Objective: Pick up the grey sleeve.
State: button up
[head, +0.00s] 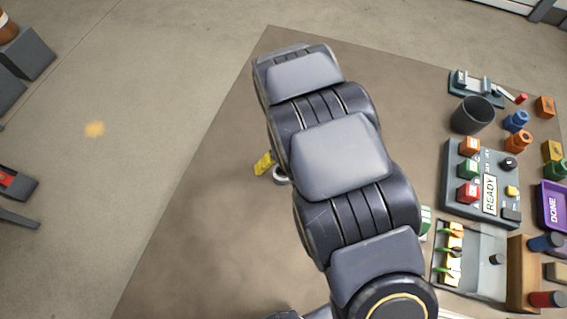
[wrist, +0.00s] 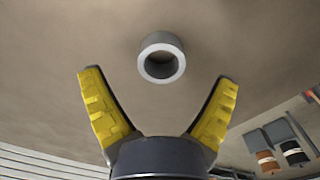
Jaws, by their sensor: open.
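The grey sleeve (wrist: 162,38) is a short hollow ring with a pale end face, at the upper middle of the wrist view. My gripper (wrist: 159,78) is open, with its two yellow fingers spread at left and right. The sleeve appears between and beyond the fingertips, with clear space on both sides and no visible contact. In the head view, part of the sleeve (head: 281,178) shows at the left edge of my arm, beside one yellow finger of my gripper (head: 264,163). My arm hides the rest of the gripper there.
The brown surface around the sleeve is clear, especially to its left. At the right of the head view are a dark cup (head: 472,115), a control box marked READY (head: 455,205), a grey tray (head: 487,270), a purple DONE tray (head: 545,207) and several coloured parts.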

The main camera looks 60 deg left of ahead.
notch_tip(320, 180, down, 3)
jog(key=shift+s+f, duration=0.1)
jog(key=shift+f, duration=0.05)
jog(key=c, duration=1.1)
